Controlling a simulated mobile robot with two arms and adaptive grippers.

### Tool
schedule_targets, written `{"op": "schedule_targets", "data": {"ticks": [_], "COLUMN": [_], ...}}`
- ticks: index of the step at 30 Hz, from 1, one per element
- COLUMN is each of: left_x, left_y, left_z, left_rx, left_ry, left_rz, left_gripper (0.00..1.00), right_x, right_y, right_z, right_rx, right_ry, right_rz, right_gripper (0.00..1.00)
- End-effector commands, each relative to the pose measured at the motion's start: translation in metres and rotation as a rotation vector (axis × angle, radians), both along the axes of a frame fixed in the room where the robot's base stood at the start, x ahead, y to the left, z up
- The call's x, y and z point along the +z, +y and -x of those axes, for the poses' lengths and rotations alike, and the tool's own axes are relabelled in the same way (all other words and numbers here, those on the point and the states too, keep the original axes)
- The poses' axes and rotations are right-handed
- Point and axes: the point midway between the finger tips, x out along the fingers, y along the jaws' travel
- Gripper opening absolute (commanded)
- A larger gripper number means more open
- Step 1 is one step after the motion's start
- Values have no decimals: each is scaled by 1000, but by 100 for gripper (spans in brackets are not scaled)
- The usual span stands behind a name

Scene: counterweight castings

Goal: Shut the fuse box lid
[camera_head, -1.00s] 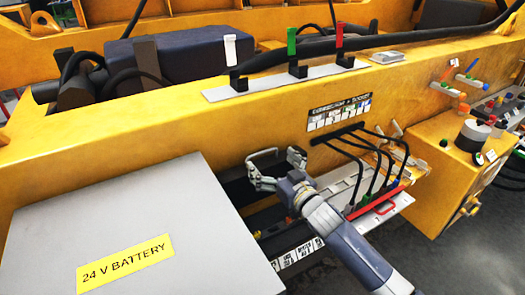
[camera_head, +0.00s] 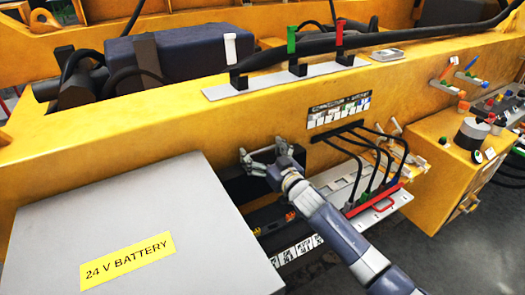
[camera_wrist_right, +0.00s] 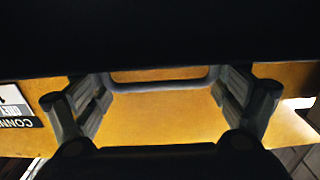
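The fuse box (camera_head: 266,214) is a dark open box with orange fuses inside, between the grey battery cover and the cable connectors. Its lid (camera_head: 236,188) appears as a dark panel standing raised against the yellow beam, partly hidden by my arm. My right gripper (camera_head: 264,156) is at the lid's upper edge, with its fingers spread. In the right wrist view the fingers (camera_wrist_right: 163,100) stand apart on either side of a grey bar (camera_wrist_right: 160,80), seemingly a handle of the lid; I cannot tell whether they touch it. My left gripper is not in view.
A grey battery cover (camera_head: 130,215) labelled 24 V BATTERY lies to the left. The yellow beam (camera_head: 130,128) runs behind, with a connector label plate (camera_head: 339,111).

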Motion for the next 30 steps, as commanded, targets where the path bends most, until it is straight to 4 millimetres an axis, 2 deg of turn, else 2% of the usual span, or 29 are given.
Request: {"op": "schedule_targets", "data": {"ticks": [1, 2, 11, 17, 30], "left_x": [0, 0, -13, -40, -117], "left_y": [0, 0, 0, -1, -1], "left_z": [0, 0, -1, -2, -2], "left_rx": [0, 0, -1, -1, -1], "left_ry": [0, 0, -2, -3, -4], "left_rz": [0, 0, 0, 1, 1], "left_gripper": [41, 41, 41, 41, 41], "right_x": [0, 0, -3, -6, -14], "right_y": [-1, -1, -6, -18, -50], "right_z": [-1, -1, 6, 23, 70], "right_rx": [-2, -3, -4, -5, -7], "right_ry": [0, 0, -32, -118, -363], "right_rz": [1, 1, -23, -79, -239], "right_gripper": [52, 47, 47, 47, 47]}}
